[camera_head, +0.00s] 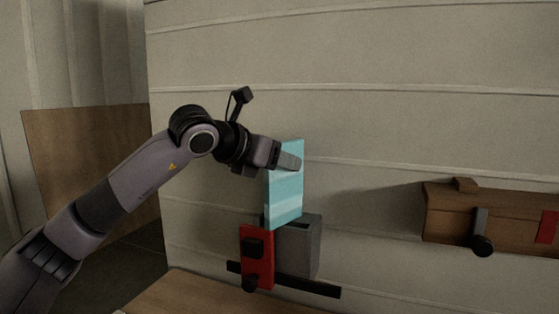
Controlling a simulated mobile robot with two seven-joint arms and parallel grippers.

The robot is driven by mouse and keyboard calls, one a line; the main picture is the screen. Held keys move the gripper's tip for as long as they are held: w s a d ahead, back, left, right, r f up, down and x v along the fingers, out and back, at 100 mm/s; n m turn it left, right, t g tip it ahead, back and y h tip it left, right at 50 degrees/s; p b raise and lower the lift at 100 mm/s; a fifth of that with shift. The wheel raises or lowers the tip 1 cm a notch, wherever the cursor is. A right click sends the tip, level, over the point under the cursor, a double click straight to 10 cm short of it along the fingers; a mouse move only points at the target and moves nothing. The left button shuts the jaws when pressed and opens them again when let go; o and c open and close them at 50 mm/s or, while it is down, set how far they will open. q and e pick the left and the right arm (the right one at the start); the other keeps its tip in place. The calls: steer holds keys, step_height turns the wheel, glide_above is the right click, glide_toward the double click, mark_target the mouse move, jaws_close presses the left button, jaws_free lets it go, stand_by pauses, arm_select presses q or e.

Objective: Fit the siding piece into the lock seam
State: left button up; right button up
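The siding piece looks to be the light blue, upright rectangular panel (285,200) in the middle of the head view, close to the cream siding wall. My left gripper (288,161) is at the upper part of this panel, with a finger across its face. The far finger is hidden, so I cannot tell whether the grip is closed on it. The panel's lower edge is just above a red block and a grey box, and I cannot tell whether it touches them. The wall (400,120) has several horizontal seams; which one is the lock seam is unclear. My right gripper is not in view.
A red block (264,262) with black knobs and a grey box (304,248) sit on a dark bar (315,287) below the panel. A brown wooden box (450,215) is at the right. A wooden surface (190,295) is at the bottom. The wall between is clear.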

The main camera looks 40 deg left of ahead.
arm_select(q)
steer(key=shift+r, duration=0.1)
steer(key=r+v, duration=0.1)
steer(key=v, duration=1.1)
stand_by(0.4)
